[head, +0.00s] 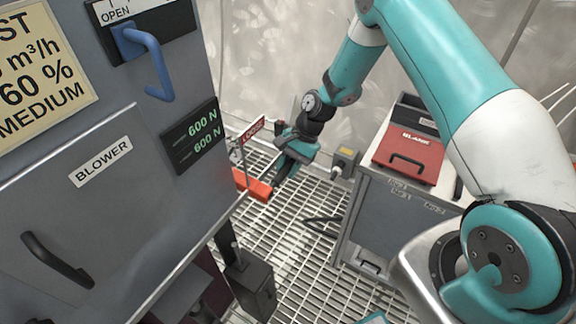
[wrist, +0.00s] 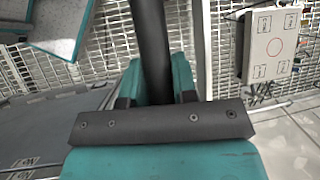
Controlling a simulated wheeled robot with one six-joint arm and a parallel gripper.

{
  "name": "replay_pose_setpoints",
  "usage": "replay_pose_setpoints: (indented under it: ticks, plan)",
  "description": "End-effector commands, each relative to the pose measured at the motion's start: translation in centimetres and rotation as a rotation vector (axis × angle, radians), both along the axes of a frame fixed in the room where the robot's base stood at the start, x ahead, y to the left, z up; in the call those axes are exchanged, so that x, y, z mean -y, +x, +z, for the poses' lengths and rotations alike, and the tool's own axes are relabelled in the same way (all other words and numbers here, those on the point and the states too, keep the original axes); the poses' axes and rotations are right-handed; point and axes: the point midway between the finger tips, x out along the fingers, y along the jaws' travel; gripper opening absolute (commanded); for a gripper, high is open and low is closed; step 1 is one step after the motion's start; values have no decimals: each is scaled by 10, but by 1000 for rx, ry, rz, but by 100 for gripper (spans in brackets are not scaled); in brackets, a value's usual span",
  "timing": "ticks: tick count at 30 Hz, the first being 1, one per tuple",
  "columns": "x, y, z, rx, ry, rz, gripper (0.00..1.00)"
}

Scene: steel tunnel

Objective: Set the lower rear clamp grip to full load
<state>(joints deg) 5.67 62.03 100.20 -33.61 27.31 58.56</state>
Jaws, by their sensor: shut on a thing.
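My gripper (head: 277,184) is low beside the grey machine, in front of the grid wall. In the wrist view, its teal fingers (wrist: 156,88) are shut on a dark round bar (wrist: 152,45) that runs away from me between them. An orange-red bar (head: 252,186) juts from behind the machine's edge and reaches my fingertips in the head view. I cannot tell whether it is part of the held bar. A red sign (head: 253,131) reading "LOOSE" stands just above it. A dark display (head: 191,136) on the machine shows 600 N on both lines.
The grey machine (head: 105,225) fills the left, with a blue handle (head: 150,62) and a black handle (head: 57,260). A grey cabinet (head: 385,225) with a red case (head: 408,153) on top stands right of my gripper. Grating lies between them.

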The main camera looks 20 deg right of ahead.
Motion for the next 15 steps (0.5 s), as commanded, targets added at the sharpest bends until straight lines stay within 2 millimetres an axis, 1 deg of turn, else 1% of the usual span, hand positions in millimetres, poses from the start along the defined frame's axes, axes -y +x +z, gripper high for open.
replay_pose_setpoints:
  ticks: [11,12,14,15]
  plan:
    - [0,0,-1,-5,4,-1,0]
    - [0,0,-1,-5,4,-1,33]
    - [0,0,-1,-5,4,-1,47]
    - [0,0,-1,-4,3,-2,52]
